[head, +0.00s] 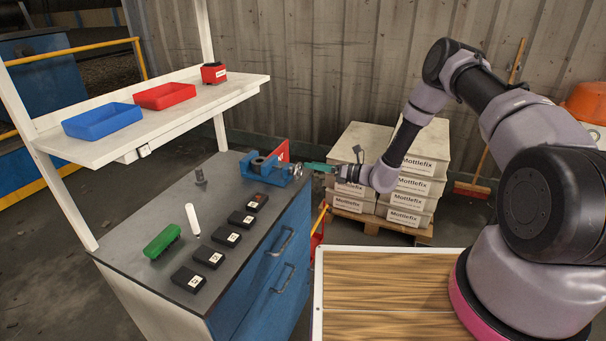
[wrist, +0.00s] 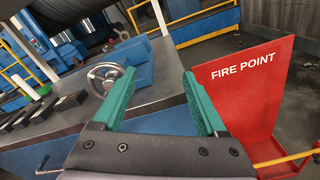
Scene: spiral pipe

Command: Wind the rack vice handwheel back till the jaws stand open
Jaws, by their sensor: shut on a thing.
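The blue vice (head: 262,167) stands at the back right of the grey bench. It also shows in the wrist view (wrist: 130,53). Its metal handwheel (head: 298,173) faces my gripper at the bench's right edge. In the wrist view the handwheel (wrist: 104,77) shows beside my left green finger, which covers part of it. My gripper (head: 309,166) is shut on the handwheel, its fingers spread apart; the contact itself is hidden. It also shows in the wrist view (wrist: 162,74). I cannot tell how far the vice jaws are parted.
A red fire point board (wrist: 246,75) stands close to my right finger. Several black labelled blocks (head: 227,236), a green item (head: 162,241) and a white cylinder (head: 192,219) sit on the bench. Stacked Mottlefix boxes (head: 357,170) stand behind my arm. A white shelf (head: 190,103) overhangs the bench's left side.

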